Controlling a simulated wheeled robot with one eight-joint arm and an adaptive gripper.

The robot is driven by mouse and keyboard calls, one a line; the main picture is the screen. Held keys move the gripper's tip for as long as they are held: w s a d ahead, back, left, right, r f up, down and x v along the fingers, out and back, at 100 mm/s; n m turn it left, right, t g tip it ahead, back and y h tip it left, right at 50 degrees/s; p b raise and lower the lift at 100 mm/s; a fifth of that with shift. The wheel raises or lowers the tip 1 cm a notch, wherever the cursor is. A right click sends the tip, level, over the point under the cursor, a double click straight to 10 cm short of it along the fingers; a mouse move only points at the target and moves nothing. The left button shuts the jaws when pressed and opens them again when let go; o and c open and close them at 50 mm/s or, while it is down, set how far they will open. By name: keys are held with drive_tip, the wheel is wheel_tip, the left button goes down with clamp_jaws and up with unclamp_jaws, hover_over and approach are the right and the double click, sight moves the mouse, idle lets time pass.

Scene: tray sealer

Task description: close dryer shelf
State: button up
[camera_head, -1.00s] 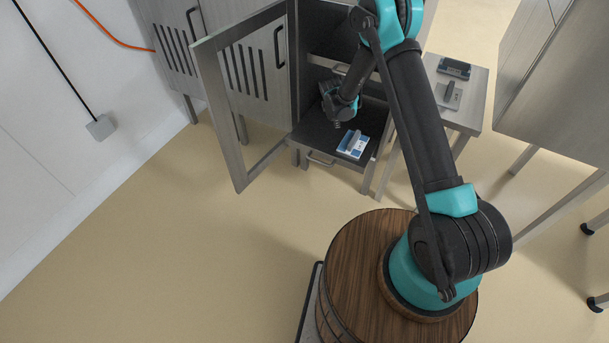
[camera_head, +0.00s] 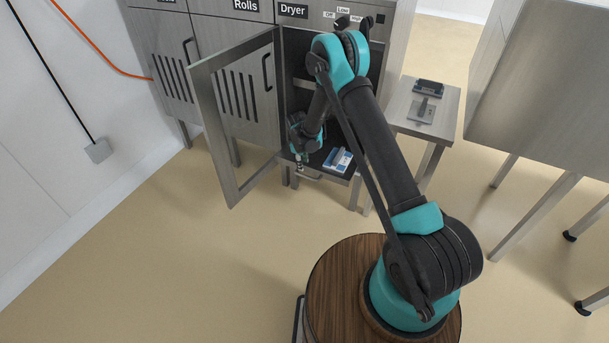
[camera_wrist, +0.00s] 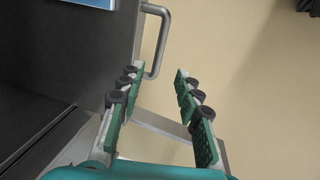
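The dryer shelf (camera_head: 318,158) is a dark pull-out shelf that sticks out of the dryer cabinet, low down. In the wrist view its dark top (camera_wrist: 95,45) fills the left side, and its grey bar handle (camera_wrist: 161,40) shows at the front edge. My gripper (camera_head: 299,168) is at the left part of the shelf's front edge. In the wrist view my gripper (camera_wrist: 155,85) has its two green-padded fingers apart, with nothing between them. The handle is just beyond the fingertips; I cannot tell whether they touch. A blue and white item (camera_head: 338,159) lies on the shelf.
The framed dryer door (camera_head: 218,130) stands open at the left of the shelf. A small side table (camera_head: 440,115) with a grey and dark item (camera_head: 424,105) stands to the right. A larger grey table (camera_head: 530,90) is at the far right. The floor in front is clear.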

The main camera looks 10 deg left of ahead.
sight(305, 176)
drive_tip(key=f, duration=0.3)
drive_tip(key=w+f, duration=0.1)
drive_tip(key=f, duration=0.5)
drive_tip(key=shift+w+d+f, duration=0.1)
drive_tip(key=shift+w+d, duration=0.25)
drive_tip(key=shift+w, duration=0.05)
drive_tip(key=shift+c, duration=0.2)
clamp_jaws()
